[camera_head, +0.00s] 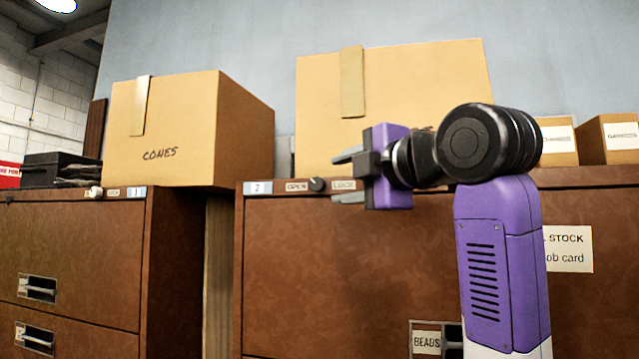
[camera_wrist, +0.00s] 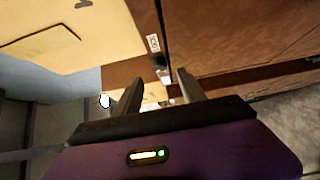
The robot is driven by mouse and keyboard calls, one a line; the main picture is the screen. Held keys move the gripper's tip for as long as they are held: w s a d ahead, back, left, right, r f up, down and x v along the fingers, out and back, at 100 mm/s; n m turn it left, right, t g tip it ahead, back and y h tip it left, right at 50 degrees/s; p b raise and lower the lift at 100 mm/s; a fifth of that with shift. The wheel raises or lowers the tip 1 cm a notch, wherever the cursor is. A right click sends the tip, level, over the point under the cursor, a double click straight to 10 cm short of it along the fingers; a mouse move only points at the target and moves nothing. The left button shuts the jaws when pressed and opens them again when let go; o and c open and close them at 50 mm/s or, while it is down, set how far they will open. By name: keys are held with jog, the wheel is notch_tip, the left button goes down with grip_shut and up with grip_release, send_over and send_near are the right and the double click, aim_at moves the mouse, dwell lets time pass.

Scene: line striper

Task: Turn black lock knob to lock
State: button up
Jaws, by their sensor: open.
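The black lock knob (camera_head: 317,184) is on the top rail of the brown cabinet marked 2, between an OPEN label (camera_head: 297,187) on its left and a LOCK label (camera_head: 343,185) on its right. My gripper (camera_head: 335,177) is open and empty, its fingers pointing left. In the head view the fingertips are just right of the knob, one above and one below its height, and the lower one is over the LOCK label's edge. The wrist view shows both fingers (camera_wrist: 160,83) spread, with a small label beyond them.
A cardboard box marked CONES (camera_head: 170,130) stands on the left cabinet (camera_head: 70,250), which has a white knob (camera_head: 94,192). A large cardboard box (camera_head: 420,90) stands on cabinet 2 behind my gripper. Smaller boxes (camera_head: 607,139) are at the right. A gap separates the cabinets.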

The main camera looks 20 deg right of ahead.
aim_at(320, 184)
jog(key=w, duration=0.2)
jog(key=w+p, duration=0.1)
jog(key=w, duration=0.1)
jog(key=w+a+p, duration=0.1)
jog(key=w, duration=0.1)
jog(key=shift+r, duration=0.1)
jog(key=shift+w+p, duration=0.4)
jog(key=shift+w, duration=0.2)
jog(key=shift+a, duration=0.1)
grip_shut()
